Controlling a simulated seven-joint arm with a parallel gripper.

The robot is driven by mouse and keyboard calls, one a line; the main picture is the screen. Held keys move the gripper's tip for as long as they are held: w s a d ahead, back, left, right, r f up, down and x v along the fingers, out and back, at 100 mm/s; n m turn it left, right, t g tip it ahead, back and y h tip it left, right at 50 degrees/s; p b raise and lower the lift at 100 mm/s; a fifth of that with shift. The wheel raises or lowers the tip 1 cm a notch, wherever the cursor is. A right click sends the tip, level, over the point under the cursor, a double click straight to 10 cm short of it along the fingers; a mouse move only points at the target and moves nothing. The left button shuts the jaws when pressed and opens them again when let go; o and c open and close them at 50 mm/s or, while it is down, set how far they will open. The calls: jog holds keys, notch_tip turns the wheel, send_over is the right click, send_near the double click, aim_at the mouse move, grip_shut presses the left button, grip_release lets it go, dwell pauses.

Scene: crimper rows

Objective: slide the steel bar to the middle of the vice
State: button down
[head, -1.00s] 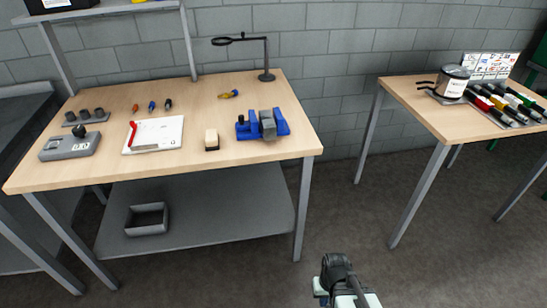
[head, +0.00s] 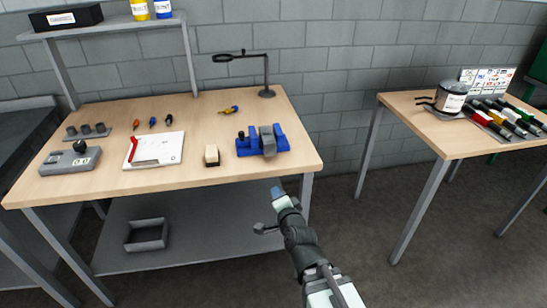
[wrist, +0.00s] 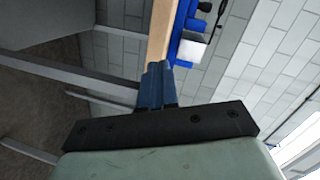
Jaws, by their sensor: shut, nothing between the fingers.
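The blue vice (head: 245,147) sits near the right front of the wooden bench. The grey steel bar (head: 268,143) lies in it, toward the right part of the vice, and its end faces the front. My gripper (head: 277,191) is shut and empty, in front of the bench's front edge and below the vice, apart from both. In the wrist view my blue fingers (wrist: 158,76) are together. Beyond them show part of the blue vice (wrist: 184,22) and the pale end of the bar (wrist: 190,50). The far side of the vice is hidden.
On the bench (head: 190,177), a wood-and-black block (head: 212,155) stands left of the vice, and a magnifier stand (head: 266,92) stands behind it. A second table (head: 412,118) stands at right.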

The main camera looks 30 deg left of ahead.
notch_tip(320, 180, up, 3)
jog(key=w+m+t, duration=0.1)
jog(key=m+t, duration=0.1)
jog(key=m, duration=0.3)
send_near(272, 151)
jog(key=shift+t+y, duration=0.3)
jog(key=x, duration=0.7)
jog(key=shift+s+f, duration=0.1)
jog(key=shift+f, duration=0.2)
jog(key=x, duration=0.4)
jog(key=shift+s+d, duration=0.1)
jog(key=shift+d, duration=0.05)
jog(key=v, duration=1.3)
jog(key=shift+s+d, duration=0.25)
